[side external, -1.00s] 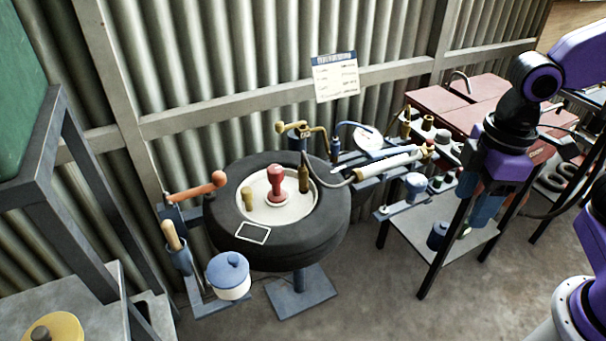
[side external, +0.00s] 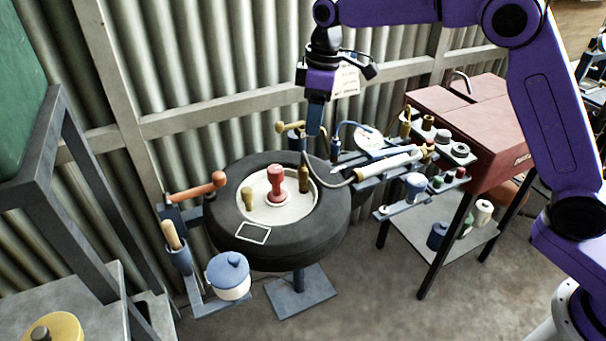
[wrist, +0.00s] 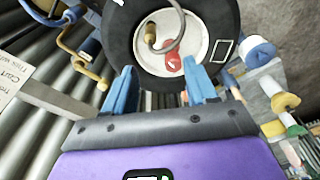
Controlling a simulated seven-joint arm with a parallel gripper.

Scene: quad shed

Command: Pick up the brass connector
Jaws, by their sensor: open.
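The brass connector (side external: 304,181) stands upright on the pale disc in the middle of the tire, with a grey hose curving away from its top. In the wrist view a brass-coloured piece (wrist: 150,36) by the curved hose appears to be it. My gripper (side external: 315,130) hangs fingers-down above the connector, clear of it. In the wrist view my gripper (wrist: 160,80) has its two blue fingers apart and nothing between them.
A red stamp-like piece (side external: 277,183) and a small tan peg (side external: 247,198) stand beside the connector on the disc. The tire (side external: 335,222) rims them. A white tube tool (side external: 385,163) and the red cabinet (side external: 480,115) are to the right. A blue-lidded pot (side external: 229,280) is in front.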

